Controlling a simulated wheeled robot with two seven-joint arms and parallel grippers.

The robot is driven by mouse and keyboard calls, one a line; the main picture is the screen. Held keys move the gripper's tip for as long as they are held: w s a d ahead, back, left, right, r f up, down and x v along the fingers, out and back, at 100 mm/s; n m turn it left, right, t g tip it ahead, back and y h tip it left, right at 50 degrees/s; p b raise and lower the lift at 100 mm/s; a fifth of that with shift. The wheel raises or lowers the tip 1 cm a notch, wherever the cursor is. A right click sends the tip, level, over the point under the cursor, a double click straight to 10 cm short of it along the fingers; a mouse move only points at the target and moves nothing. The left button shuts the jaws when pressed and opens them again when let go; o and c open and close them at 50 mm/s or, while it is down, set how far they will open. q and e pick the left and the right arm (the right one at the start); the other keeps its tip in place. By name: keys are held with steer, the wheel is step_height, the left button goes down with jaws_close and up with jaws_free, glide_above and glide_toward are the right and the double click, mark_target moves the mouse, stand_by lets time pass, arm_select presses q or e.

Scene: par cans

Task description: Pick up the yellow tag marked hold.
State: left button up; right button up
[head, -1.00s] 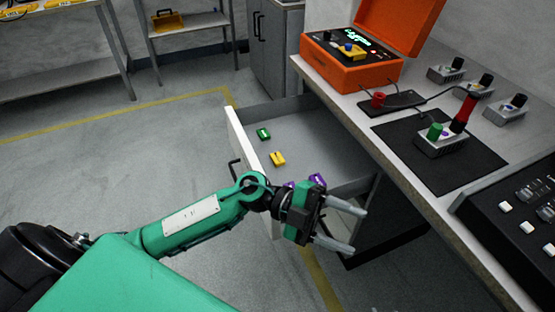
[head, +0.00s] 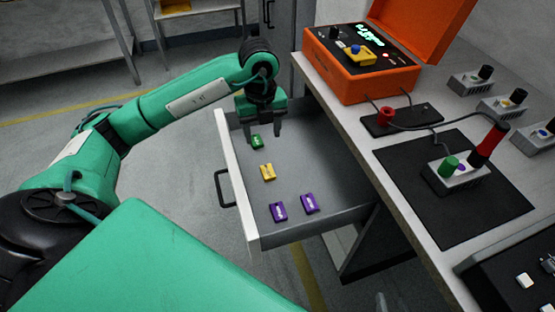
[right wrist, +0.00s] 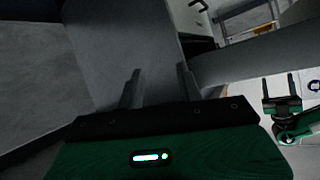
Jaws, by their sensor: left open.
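The yellow tag (head: 267,172) lies flat in the open drawer (head: 330,185), near its front panel; its marking is too small to read. A green tag (head: 257,142) lies beyond it, and two purple tags, one (head: 279,211) and another (head: 310,203), lie on the nearer side. My left gripper (head: 262,141) is open, pointing down over the far end of the drawer at the green tag, beyond the yellow one. I cannot tell its height. My right gripper (right wrist: 158,82) shows in the right wrist view with its fingers apart and nothing between them.
The drawer's white front panel (head: 238,185) stands up along the left. The bench (head: 395,165) is to the right, with an orange case (head: 355,80), a black mat (head: 480,195) and several small control boxes. Open floor lies left of the drawer.

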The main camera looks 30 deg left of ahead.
arm_select(q)
steer(key=b, duration=0.1)
glide_above(268, 171)
steer(key=a, duration=0.1)
step_height(268, 171, down, 7)
steer(key=shift+s+a+f, duration=0.1)
steer(key=shift+f, duration=0.1)
steer(key=shift+f+b, duration=0.3)
steer(key=shift+f, duration=0.2)
steer(key=f, duration=0.2)
steer(key=d+f+b, duration=0.1)
steer(key=f, duration=0.1)
steer(key=shift+f, duration=0.55)
arm_select(e)
steer(key=w+a+r+t+y, duration=0.1)
steer(key=w+r+t, duration=0.2)
steer(key=r+t, duration=0.2)
steer(key=shift+r+t+y, duration=0.3)
steer(key=shift+r+t, duration=0.1)
steer(key=shift+r, duration=0.35)
arm_select(q)
steer(key=shift+c, duration=0.3)
steer(key=c, duration=1)
